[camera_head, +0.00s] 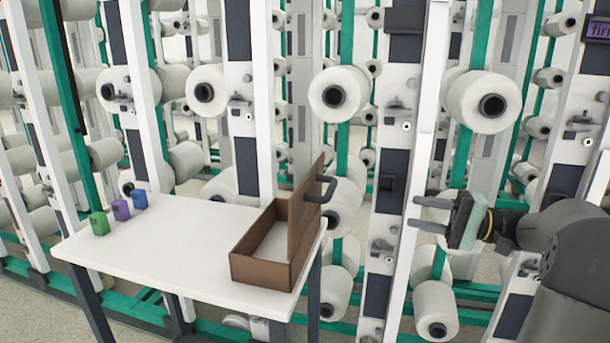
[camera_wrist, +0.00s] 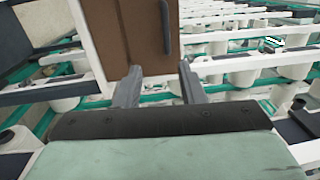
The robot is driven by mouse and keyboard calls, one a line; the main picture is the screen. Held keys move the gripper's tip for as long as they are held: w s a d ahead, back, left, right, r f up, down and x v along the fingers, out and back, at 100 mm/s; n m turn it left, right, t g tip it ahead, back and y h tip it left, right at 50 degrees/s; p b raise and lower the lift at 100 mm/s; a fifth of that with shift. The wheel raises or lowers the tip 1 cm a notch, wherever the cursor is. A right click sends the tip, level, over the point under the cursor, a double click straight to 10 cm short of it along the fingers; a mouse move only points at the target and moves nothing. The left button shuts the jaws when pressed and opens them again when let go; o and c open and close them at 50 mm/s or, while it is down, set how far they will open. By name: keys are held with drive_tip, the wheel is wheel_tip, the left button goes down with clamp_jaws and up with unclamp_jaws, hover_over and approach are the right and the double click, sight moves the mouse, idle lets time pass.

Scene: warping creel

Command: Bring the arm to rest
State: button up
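My gripper (camera_head: 424,214) is at the right of the head view, its two fingers pointing left toward the white table. The fingers are apart with nothing between them. It is in the air to the right of a brown box (camera_head: 262,268), clear of it. In the wrist view the two fingers of my gripper (camera_wrist: 158,82) show spread apart, with the brown lid (camera_wrist: 136,35) and its dark handle (camera_wrist: 166,25) beyond them. The box stands on the table's right end with its lid raised upright; its inside looks empty.
The white table (camera_head: 165,255) carries green (camera_head: 99,223), purple (camera_head: 121,210) and blue (camera_head: 139,200) small blocks at its left end. Creel posts with white yarn bobbins (camera_head: 340,95) stand closely behind the table and around my arm. The table's middle is clear.

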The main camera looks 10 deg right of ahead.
drive_tip(key=s+a+g+h+p, duration=0.3)
drive_tip(key=s+a+g+p, duration=0.15)
drive_tip(key=a, duration=0.45)
drive_tip(key=s+a+g+h+p, duration=0.35)
drive_tip(key=a+p, duration=0.25)
drive_tip(key=a, duration=0.4)
drive_tip(key=s+f+n+h+p, duration=0.1)
drive_tip(key=s+n+h+p, duration=0.4)
drive_tip(key=s+h+p, duration=0.4)
drive_tip(key=s+h, duration=0.1)
drive_tip(key=s, duration=0.5)
drive_tip(key=shift+f+t+h, duration=0.3)
drive_tip(key=shift+f+h, duration=0.05)
drive_tip(key=shift+f, duration=0.05)
